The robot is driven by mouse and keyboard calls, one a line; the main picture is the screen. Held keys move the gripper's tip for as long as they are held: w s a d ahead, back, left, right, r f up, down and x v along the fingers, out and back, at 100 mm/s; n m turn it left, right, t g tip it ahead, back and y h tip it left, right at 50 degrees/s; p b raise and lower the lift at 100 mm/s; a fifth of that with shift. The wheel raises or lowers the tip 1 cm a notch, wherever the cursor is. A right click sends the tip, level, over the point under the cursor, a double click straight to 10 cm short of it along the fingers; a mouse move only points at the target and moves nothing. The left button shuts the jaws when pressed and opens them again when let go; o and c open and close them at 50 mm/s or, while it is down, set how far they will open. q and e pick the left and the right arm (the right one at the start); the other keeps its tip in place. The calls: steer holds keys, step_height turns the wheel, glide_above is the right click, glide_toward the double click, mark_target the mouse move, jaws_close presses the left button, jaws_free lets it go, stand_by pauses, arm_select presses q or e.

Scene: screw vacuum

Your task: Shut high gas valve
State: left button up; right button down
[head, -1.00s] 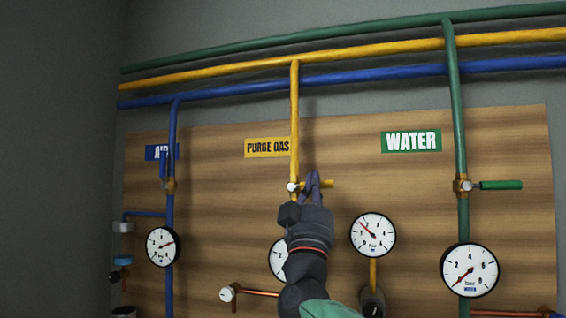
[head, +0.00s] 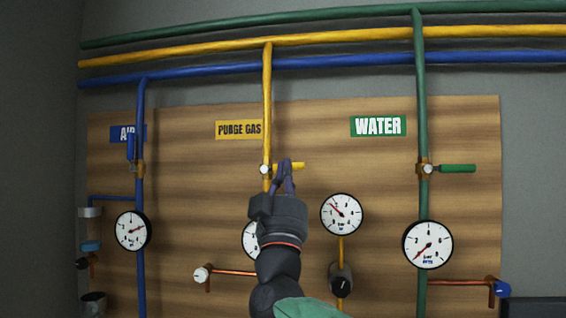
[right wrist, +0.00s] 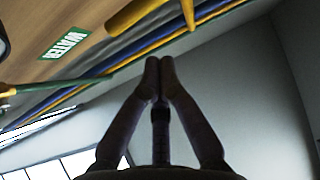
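The purge gas pipe (head: 267,110) carries a high valve with a pale round hub (head: 265,169) and a yellow handle (head: 298,166). The handle points right, level and across the pipe. My right gripper (head: 284,163) is at the handle, its fingertips overlapping the handle's middle in the head view. In the right wrist view the right gripper's fingertips (right wrist: 159,62) are together with nothing between them, and the yellow handle (right wrist: 135,12) is beyond them at the top. Whether the fingers touch the handle is unclear. My left gripper is not in view.
The water pipe (head: 421,110) with its green handle (head: 458,168) is at right. The air pipe (head: 141,190) is at left. Below are a gauge (head: 341,214), a gauge partly hidden by my arm, a black knob (head: 341,285) and a white knob (head: 201,275).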

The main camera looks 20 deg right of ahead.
steer(key=v, duration=0.3)
steer(key=shift+s+a+f+b, duration=0.2)
steer(key=shift+a+b, duration=0.1)
steer(key=shift+a, duration=0.1)
steer(key=shift+a, duration=0.15)
